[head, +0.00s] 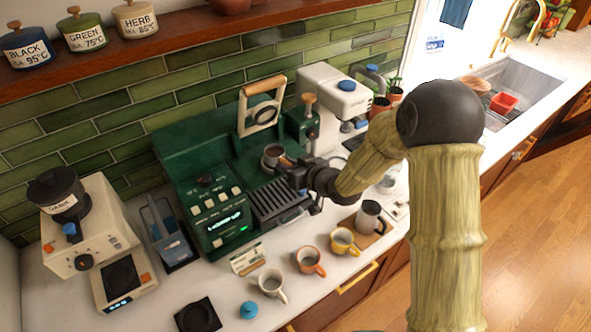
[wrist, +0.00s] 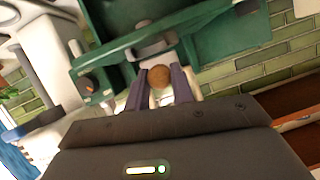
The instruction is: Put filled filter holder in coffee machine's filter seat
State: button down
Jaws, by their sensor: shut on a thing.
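The green coffee machine (head: 185,160) stands against the tiled wall in the head view, with its dark drip grate (head: 276,198) in front. The filter holder (head: 275,153) shows as a round metal cup with brown contents, above and behind the grate and close to the machine's front. My gripper (head: 287,172) is shut on its handle. In the wrist view, the dark fingers (wrist: 165,88) clasp the handle's round brown end (wrist: 160,76), with green machine parts just beyond. The filter seat is not clearly visible, and I cannot tell whether the holder touches it.
A white grinder (head: 335,95) stands right of the machine. Cups (head: 310,261) and a steel jug (head: 369,217) line the counter's front. A cream grinder with a scale (head: 120,283) is at left. The sink (head: 510,90) is at far right.

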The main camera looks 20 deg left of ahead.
jog(key=shift+w+a+f+b, duration=0.25)
jog(key=shift+b, duration=0.05)
jog(key=shift+f+b, duration=0.35)
jog(key=shift+f, duration=0.05)
jog(key=shift+s+d+f, duration=0.1)
jog(key=shift+d+f, duration=0.05)
jog(key=shift+f, duration=0.05)
jog(key=shift+f, duration=0.15)
jog(key=shift+d+b, duration=0.2)
jog(key=shift+b, duration=0.15)
jog(key=shift+f+b, duration=0.2)
jog(key=shift+b, duration=0.15)
dwell(0.8)
jog(key=c, duration=1.1)
grip_release()
